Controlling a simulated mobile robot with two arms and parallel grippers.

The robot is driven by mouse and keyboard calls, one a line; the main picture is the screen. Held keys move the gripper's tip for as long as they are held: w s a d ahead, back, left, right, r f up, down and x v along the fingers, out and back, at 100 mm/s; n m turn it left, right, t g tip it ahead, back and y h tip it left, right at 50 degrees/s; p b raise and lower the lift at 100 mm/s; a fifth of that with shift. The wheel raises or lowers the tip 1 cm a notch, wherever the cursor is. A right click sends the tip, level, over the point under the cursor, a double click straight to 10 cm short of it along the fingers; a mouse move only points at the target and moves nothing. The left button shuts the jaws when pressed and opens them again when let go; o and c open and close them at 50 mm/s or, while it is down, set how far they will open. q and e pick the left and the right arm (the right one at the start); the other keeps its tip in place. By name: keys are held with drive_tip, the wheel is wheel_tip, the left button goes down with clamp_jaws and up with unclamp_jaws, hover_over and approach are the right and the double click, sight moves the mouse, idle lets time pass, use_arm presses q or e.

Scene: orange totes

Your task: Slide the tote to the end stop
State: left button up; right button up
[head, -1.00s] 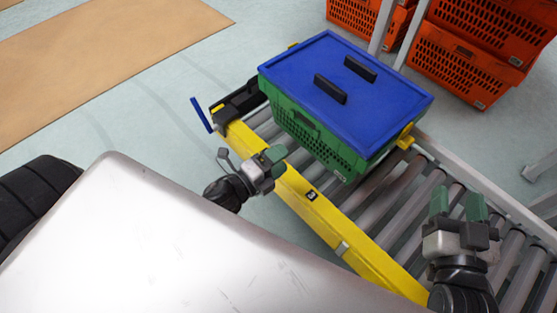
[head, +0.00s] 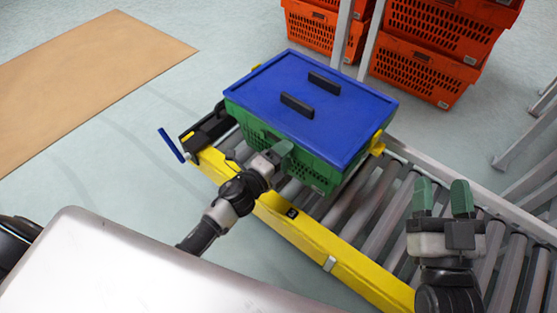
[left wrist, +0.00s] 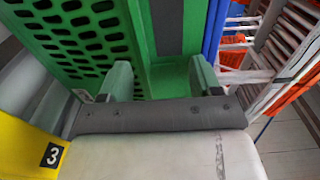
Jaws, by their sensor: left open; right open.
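The green tote (head: 325,174) with a blue lid (head: 310,105) and two black handles sits on the roller conveyor (head: 375,215). Its perforated green wall (left wrist: 75,40) fills the upper left of the left wrist view. My left gripper (head: 278,155) is at the tote's near side, over the yellow rail; its open fingers (left wrist: 160,80) are close to the green wall, and I cannot tell whether they touch it. My right gripper (head: 442,198) is open and empty above the rollers, right of the tote and apart from it. The black end piece (head: 208,130) is at the conveyor's left end.
The yellow side rail (head: 310,232) runs along the conveyor's near edge, with a blue lever (head: 171,145) at its left end. Stacked orange totes (head: 425,70) and grey posts stand behind. Bare rollers lie right of the tote.

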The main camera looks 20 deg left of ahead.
use_arm(q)
clamp_jaws()
idle(0.3)
drive_tip(key=shift+a, duration=0.15)
